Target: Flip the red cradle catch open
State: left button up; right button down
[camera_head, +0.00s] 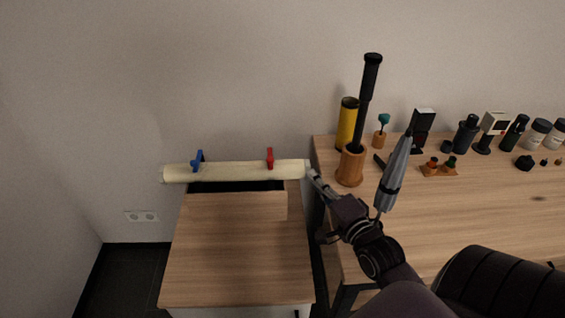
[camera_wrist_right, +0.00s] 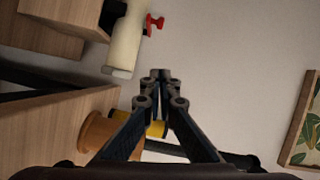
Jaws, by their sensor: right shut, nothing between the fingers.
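The red cradle catch (camera_head: 270,158) stands upright at the right part of a long cream tube (camera_head: 235,171). In the right wrist view the red catch (camera_wrist_right: 154,24) shows at the top, beside the cream tube (camera_wrist_right: 124,42). A blue catch (camera_head: 198,160) stands near the tube's left end. My right gripper (camera_head: 312,175) is shut and empty, close to the tube's right end in the head view and apart from the red catch. Its fingertips (camera_wrist_right: 160,75) meet in the wrist view, below and right of the tube's end. My left gripper is not in view.
A wooden cabinet (camera_head: 240,255) stands below the tube. On the wooden table (camera_head: 480,210) at right are a brown cup (camera_head: 351,168) with a black rod, a yellow cylinder (camera_head: 346,125), a grey folded umbrella-like object (camera_head: 394,175) and several small items.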

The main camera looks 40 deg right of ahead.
jog(key=shift+w, duration=0.15)
jog(key=p, duration=0.2)
send_near(270, 155)
jog(key=shift+w+d+r, duration=0.55)
jog(key=shift+w+r, duration=0.55)
jog(key=shift+w, duration=0.1)
